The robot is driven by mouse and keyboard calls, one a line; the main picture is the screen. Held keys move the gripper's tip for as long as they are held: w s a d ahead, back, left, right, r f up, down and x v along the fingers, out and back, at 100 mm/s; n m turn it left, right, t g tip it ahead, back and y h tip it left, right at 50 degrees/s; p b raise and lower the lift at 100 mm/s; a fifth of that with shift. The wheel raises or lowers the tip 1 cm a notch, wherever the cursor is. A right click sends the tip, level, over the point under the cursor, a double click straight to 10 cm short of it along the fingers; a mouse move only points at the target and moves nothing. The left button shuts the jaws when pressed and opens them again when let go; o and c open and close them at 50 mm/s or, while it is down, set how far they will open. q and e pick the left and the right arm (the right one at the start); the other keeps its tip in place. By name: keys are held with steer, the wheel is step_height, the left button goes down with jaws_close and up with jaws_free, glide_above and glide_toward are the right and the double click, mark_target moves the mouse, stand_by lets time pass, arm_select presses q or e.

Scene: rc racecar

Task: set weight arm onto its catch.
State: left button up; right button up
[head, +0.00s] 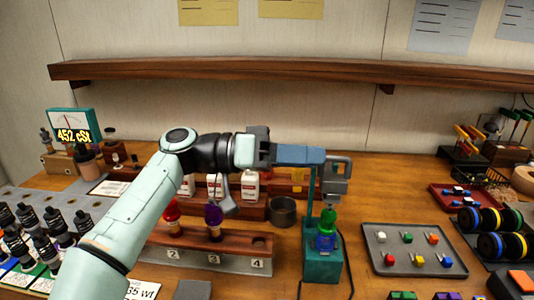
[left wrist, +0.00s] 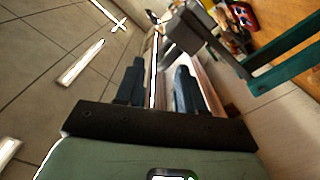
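The teal test stand (head: 322,268) stands on the bench, right of centre, with a green-topped bottle (head: 326,228) on its base. A grey weight block (head: 336,170) is at the top of the stand, above the bottle; I take it as the end of the weight arm. It also shows in the left wrist view (left wrist: 190,27), near a teal bar (left wrist: 290,52). My left gripper (head: 318,156) reaches in from the left at the block's height. Its dark blue fingers (left wrist: 160,82) are apart, with nothing seen between them. I cannot tell the catch. My right gripper is out of view.
A wooden rack (head: 215,250) with red and purple bottles stands left of the stand. A grey tray (head: 385,265) of small coloured parts lies to the right, with wheels (head: 490,245) beyond. A shelf (head: 290,70) runs along the wall above.

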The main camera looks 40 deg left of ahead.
arm_select(q)
steer(key=p+v, duration=0.1)
steer(key=v, duration=0.7)
steer(key=shift+a, duration=0.15)
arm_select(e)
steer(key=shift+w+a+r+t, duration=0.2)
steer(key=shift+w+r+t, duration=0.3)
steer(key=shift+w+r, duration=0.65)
arm_select(q)
steer(key=shift+s, duration=0.1)
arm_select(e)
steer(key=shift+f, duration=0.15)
